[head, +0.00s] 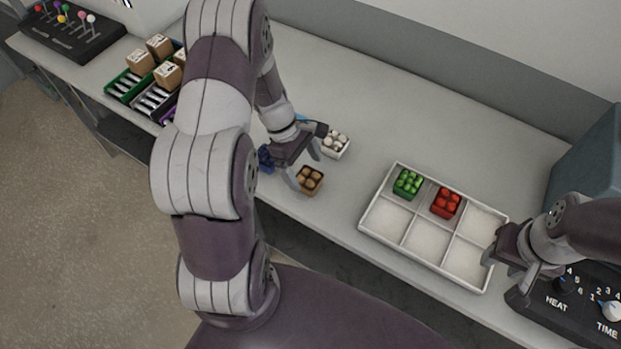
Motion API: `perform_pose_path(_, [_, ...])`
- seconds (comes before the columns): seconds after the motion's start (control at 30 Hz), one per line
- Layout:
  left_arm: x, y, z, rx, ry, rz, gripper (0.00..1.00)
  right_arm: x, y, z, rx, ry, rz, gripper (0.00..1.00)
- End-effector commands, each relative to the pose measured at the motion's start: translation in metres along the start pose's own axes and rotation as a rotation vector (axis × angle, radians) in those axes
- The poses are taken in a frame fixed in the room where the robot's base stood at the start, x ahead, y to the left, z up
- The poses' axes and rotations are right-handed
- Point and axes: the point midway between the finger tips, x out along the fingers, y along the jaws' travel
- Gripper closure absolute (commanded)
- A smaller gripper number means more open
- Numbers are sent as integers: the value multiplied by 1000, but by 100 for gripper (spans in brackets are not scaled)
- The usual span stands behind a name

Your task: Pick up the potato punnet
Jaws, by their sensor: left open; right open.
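The potato punnet (310,180) is a small brown box with several tan-brown potatoes in it. It stands on the light grey bench near the front edge, left of the tray. My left gripper (305,172) is open, with its fingers just above and beside the potato punnet; I cannot tell whether they touch it. My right gripper (508,268) is open and empty over the right end of the tray, beside the control panel.
A white punnet (335,145) stands just behind the potato punnet, and a blue one (265,158) is partly hidden at its left. The white divided tray (402,246) holds a green punnet (408,184) and a red punnet (446,202). A control panel (573,301) stands at the right.

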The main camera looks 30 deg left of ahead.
Motion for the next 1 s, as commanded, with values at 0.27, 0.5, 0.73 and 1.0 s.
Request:
perform_pose_path(0.27, [45, 6, -10, 0, -1, -3, 8, -11, 0, -1, 0, 0, 0, 57])
perform_pose_path(0.5, [54, 6, -11, 2, 2, 0, 8, -10, 0, -1, 0, 0, 0, 57])
perform_pose_path(0.73, [53, 6, -11, 2, 2, 0, 67, -10, 0, -1, 0, 0, 0, 57])
perform_pose_path(1.0, [53, 6, -11, 2, 2, 0, 68, -10, 0, -1, 0, 0, 0, 57])
